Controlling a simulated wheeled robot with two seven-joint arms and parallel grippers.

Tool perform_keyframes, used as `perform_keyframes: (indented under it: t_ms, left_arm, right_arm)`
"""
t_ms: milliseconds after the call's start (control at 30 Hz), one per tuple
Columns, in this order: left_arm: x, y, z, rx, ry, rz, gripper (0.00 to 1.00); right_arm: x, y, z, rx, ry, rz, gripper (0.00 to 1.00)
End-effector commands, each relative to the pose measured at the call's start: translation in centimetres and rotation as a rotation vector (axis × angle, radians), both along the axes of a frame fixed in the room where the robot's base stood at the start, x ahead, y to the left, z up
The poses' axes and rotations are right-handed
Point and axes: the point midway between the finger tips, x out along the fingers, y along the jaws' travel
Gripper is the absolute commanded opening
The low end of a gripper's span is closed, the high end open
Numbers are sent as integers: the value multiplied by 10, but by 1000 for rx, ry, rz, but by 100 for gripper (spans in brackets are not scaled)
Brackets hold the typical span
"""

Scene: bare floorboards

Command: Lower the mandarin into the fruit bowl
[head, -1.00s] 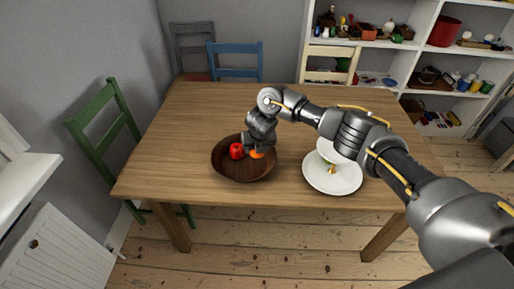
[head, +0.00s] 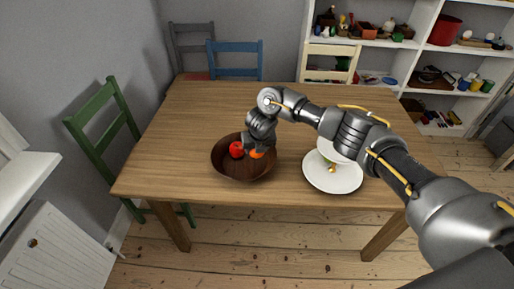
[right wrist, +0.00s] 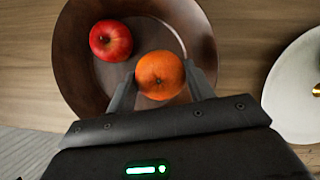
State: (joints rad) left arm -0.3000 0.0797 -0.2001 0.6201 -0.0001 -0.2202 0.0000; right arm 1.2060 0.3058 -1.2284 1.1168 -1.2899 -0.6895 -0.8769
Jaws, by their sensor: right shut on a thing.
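The brown fruit bowl (head: 236,174) stands on the wooden table, left of the middle. A red apple (head: 236,149) lies in it; the apple also shows in the right wrist view (right wrist: 111,40). The orange mandarin (right wrist: 160,74) is between the fingers of my right gripper (right wrist: 162,84), which is shut on it. In the head view the mandarin (head: 256,154) is inside the bowl's outline, right of the apple and partly hidden by the gripper. I cannot tell whether it touches the bowl's bottom. My left gripper is not in view.
A white plate (head: 333,184) with a pale dish or cup (head: 328,150), partly hidden by my right arm, stands right of the bowl. The table (head: 190,120) is clear at left and back. Chairs stand around it: green (head: 100,130), blue (head: 235,60) and others.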

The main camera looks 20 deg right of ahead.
Motion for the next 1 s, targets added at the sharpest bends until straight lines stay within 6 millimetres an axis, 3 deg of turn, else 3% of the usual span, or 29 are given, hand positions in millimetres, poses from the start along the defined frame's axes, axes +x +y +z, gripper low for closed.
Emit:
perform_keyframes:
  t_ms: [1000]
  left_arm:
    - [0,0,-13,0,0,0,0]
  right_arm:
    - [0,0,-16,0,0,0,29]
